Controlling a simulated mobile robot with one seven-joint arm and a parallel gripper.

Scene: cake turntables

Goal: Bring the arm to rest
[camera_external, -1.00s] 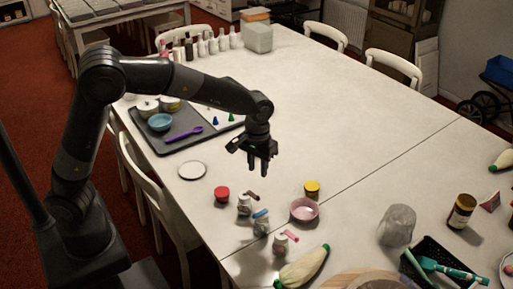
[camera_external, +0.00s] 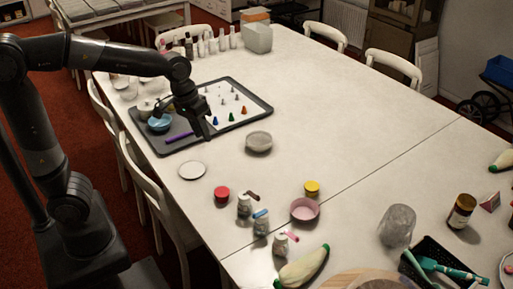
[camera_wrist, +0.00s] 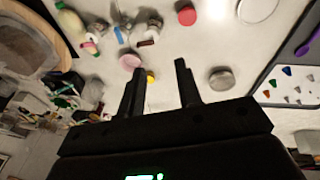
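A dark tray (camera_external: 262,101) holds a blue bowl (camera_external: 160,121), a purple tool (camera_external: 179,138) and small coloured cones. A white disc (camera_external: 193,170), red jar (camera_external: 222,194), yellow-lidded jar (camera_external: 312,187) and pink bowl (camera_external: 304,210) stand nearer. The table's right middle is clear.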

